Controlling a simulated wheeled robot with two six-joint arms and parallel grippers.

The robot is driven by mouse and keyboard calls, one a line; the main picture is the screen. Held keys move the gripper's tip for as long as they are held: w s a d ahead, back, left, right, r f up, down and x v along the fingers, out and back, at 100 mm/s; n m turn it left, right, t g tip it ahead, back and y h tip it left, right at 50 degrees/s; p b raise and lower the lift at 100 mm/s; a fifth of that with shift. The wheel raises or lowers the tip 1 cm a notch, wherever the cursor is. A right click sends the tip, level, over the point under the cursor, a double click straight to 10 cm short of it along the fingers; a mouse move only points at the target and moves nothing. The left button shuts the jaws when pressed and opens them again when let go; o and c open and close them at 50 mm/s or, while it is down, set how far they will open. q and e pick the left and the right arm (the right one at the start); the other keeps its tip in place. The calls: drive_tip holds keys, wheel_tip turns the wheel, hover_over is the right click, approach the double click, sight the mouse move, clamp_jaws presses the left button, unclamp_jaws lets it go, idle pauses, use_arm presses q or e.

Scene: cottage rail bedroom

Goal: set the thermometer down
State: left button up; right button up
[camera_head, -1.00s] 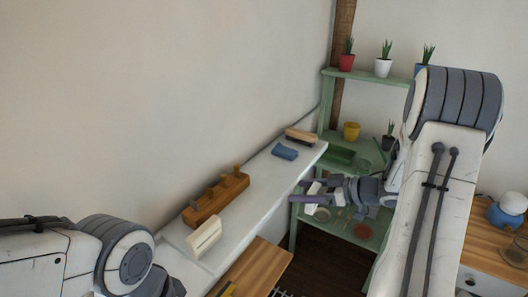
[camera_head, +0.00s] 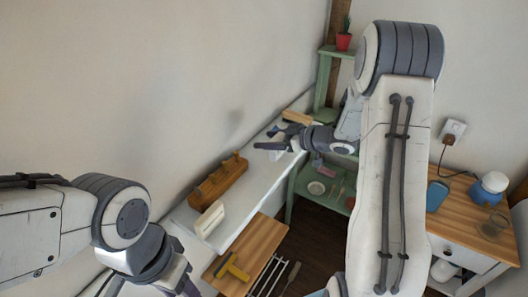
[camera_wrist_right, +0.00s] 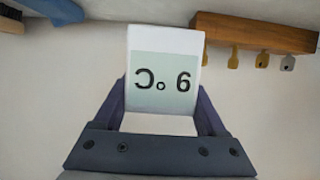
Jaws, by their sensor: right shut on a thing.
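The thermometer (camera_wrist_right: 163,75) is a small white block with a pale display whose figures look inverted in the right wrist view. My right gripper (camera_wrist_right: 160,112) is shut on it, one dark finger on each side. In the head view my right gripper (camera_head: 272,139) is over the far part of the white wall ledge (camera_head: 262,172). Only a little of the thermometer (camera_head: 279,138) shows between the fingers there. I cannot tell whether it touches the ledge. My left arm shows at the lower left, but its fingertips are out of view.
On the ledge are a wooden key rack (camera_head: 218,180), a white upright piece (camera_head: 208,219) and a brush (camera_head: 296,117) at the far end. A blue item (camera_wrist_right: 52,9) lies near the gripper. Bare ledge shows between rack and gripper. A green shelf (camera_head: 300,185) stands beyond.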

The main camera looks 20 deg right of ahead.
drive_tip(key=shift+x, duration=0.95)
drive_tip(key=shift+f, duration=2.15)
drive_tip(key=shift+f, duration=0.1)
